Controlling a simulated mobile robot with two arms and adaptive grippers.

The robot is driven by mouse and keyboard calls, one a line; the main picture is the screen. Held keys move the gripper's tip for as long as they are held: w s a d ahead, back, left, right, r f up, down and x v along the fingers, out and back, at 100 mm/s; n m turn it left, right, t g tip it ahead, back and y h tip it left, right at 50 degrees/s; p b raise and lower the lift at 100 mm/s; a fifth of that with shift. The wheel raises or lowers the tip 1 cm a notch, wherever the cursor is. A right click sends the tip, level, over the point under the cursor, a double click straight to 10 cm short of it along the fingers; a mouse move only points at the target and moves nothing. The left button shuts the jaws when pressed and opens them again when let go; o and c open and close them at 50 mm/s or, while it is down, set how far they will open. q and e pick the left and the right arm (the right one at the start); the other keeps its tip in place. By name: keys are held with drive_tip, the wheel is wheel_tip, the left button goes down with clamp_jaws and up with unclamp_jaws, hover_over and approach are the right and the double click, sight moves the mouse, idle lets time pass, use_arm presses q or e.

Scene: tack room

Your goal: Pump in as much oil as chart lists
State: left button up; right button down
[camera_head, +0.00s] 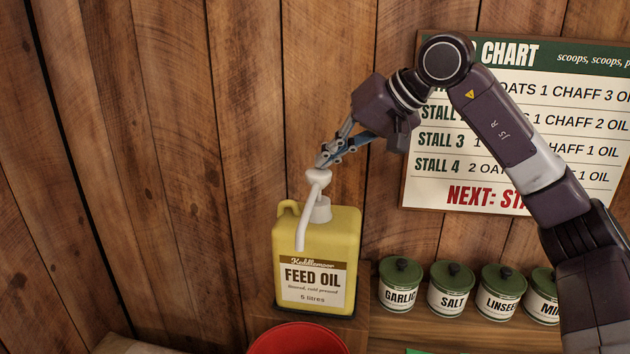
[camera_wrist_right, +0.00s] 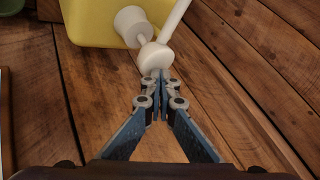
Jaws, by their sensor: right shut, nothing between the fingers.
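The yellow feed oil jug (camera_head: 342,236) stands against the plank wall, with a white pump (camera_head: 319,178) on top and its spout hanging down at the front. A red container (camera_head: 297,341) is below the jug, cut off by the picture's lower edge. My right gripper (camera_head: 320,164) is shut and empty, its tips at the pump head, touching or just above it. In the wrist view its fingertips (camera_wrist_right: 160,80) meet at the white pump head (camera_wrist_right: 153,57). The chart (camera_head: 425,192) lists oil amounts per stall; my right arm hides the stall number after "NEXT". My left gripper is out of view.
Green lidded tins on a shelf to the right include garlic (camera_head: 400,287), salt (camera_head: 451,292) and linseed (camera_head: 502,295). The plank wall (camera_head: 150,150) to the left of the jug is bare. A pale surface (camera_head: 135,345) shows at the lower left.

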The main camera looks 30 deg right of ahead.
drive_tip(key=shift+f, duration=0.5)
drive_tip(key=shift+r, duration=0.1)
drive_tip(key=shift+w+r+p, duration=0.1)
drive_tip(key=shift+r+p, duration=1.1)
drive_tip(key=shift+r, duration=0.25)
wheel_tip(320, 180, up, 6)
drive_tip(key=p, duration=0.6)
drive_tip(key=shift+m, duration=0.3)
idle(1.1)
